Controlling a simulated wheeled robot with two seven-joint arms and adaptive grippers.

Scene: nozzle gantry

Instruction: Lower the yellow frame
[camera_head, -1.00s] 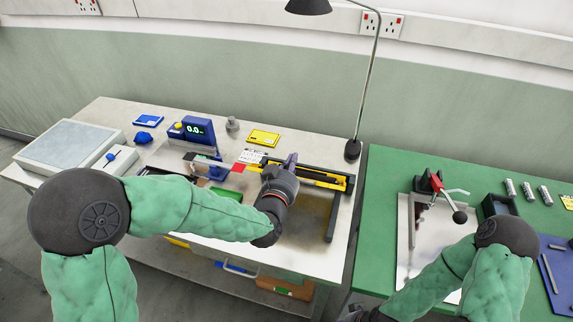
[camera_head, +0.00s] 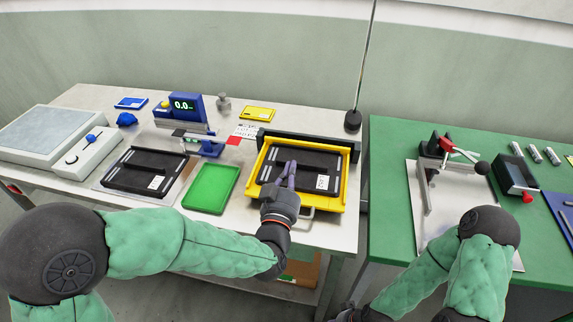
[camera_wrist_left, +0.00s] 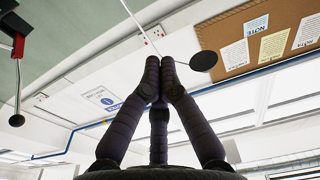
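The yellow frame (camera_head: 325,206) lies low and looks about flat on the white table, in front of a dark rail (camera_head: 322,143). A black plate with light slots and a white label (camera_head: 315,162) shows inside the frame. A grey loop handle shows at its front edge. My left gripper (camera_head: 287,170) is over the frame's front left part, fingers pointing away from me; contact cannot be told. In the left wrist view its fingertips (camera_wrist_left: 160,65) are together with nothing visible between them. My right gripper (camera_head: 355,316) is at the bottom edge, mostly cut off.
A green tray (camera_head: 211,188) and a black plate (camera_head: 146,171) lie left of the frame. A blue device with a display (camera_head: 186,104) stands behind them. A green table (camera_head: 388,160) with a clamp is at right.

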